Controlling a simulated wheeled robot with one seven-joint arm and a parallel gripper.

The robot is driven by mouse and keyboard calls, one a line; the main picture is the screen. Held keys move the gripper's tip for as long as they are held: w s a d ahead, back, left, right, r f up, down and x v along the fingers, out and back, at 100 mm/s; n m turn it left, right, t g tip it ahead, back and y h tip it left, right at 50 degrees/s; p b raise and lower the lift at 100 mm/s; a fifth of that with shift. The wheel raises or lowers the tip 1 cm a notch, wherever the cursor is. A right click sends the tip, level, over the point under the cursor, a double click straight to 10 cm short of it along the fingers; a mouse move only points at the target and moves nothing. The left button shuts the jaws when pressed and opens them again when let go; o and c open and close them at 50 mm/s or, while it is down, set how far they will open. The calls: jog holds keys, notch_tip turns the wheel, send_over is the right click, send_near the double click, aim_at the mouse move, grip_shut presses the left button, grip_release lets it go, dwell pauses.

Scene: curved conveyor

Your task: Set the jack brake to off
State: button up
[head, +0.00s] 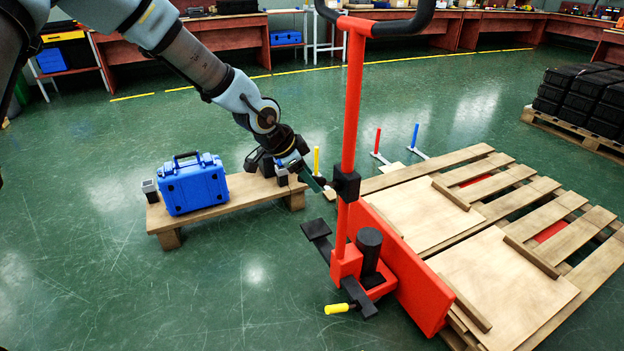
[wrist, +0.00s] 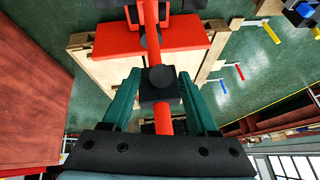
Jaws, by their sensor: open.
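The red jack (head: 355,110) stands upright mid-picture, with a black curved handle on top and a red plate beside the pallet. A black block with a round knob (head: 346,186) sits partway up its post; both also show in the wrist view (wrist: 161,85). Low on the jack are black pedals (head: 316,229) and a lever with a yellow grip (head: 337,308). No on or off marking is readable. My gripper (head: 318,183) is just left of the block. In the wrist view its teal fingers (wrist: 159,76) are apart, one each side of the post and block; contact cannot be told.
A blue case (head: 193,184) stands on a low wooden bench (head: 235,200) under my arm. A wooden pallet (head: 475,165) with boards lies right of the jack. Yellow, red and blue posts stand behind. Open green floor lies in front.

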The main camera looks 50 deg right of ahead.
jog(key=s+p+v, duration=0.1)
jog(key=v, duration=0.7)
jog(key=shift+w+a+r, duration=0.25)
jog(key=shift+w+r, duration=0.15)
jog(key=shift+w, duration=0.15)
jog(key=w+a+n+t+y, duration=0.15)
jog(key=w+a+n, duration=0.4)
jog(key=a, duration=0.65)
jog(key=w+a+n+t+y, duration=0.1)
jog(key=w+a+n+y, duration=0.25)
jog(key=w+a, duration=0.6)
jog(key=s+a+r+n+y, duration=0.1)
jog(key=s+a+r+n, duration=0.15)
jog(key=a+n, duration=0.8)
jog(key=s+a+r+n, duration=0.1)
jog(key=s+a+n, duration=0.25)
jog(key=a, duration=1.35)
notch_tip(320, 180, up, 17)
jog(key=p, duration=1.7)
jog(key=shift+s, duration=0.35)
